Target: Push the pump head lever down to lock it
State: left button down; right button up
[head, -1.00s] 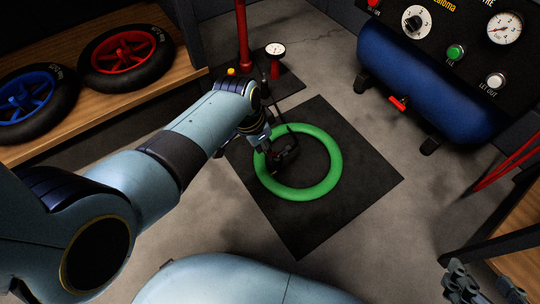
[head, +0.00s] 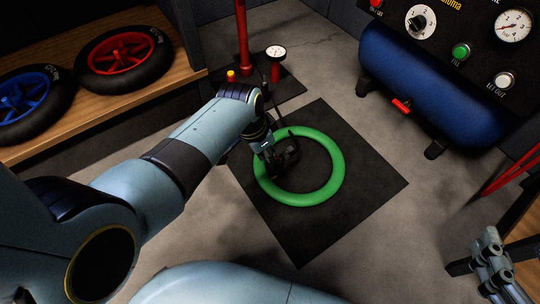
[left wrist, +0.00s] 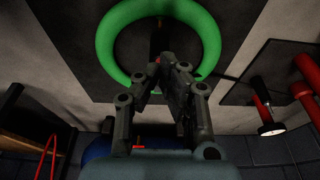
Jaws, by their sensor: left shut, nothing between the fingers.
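My left gripper (head: 283,160) reaches down over the left side of a green inner tube (head: 335,180) lying on a dark mat (head: 375,180). Its fingers are shut and empty. In the left wrist view the shut fingers (left wrist: 165,62) point at the ring's near edge. A small dark upright piece (left wrist: 157,40) shows just beyond them, inside the green ring. It may be the pump head; its lever cannot be made out and I cannot tell whether the fingers touch it. In the head view my gripper hides this spot. My right gripper (head: 490,265) is at the lower right, away from the ring.
A red floor pump (head: 242,40) with a round gauge (head: 276,52) stands behind the mat. A blue compressor (head: 425,85) with a control panel is at the upper right. Two wheels lie on a wooden shelf (head: 135,95) at the left. The mat's right part is clear.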

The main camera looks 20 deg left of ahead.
pick_arm(q)
jog(key=shift+b+x, duration=0.45)
jog(key=shift+x, duration=0.4)
jog(key=s+a+p+v, duration=0.1)
jog(key=v, duration=0.5)
jog(key=s+a+p+v, duration=0.1)
jog(key=p+v, duration=0.1)
jog(key=v, duration=0.5)
jog(key=shift+s, duration=0.3)
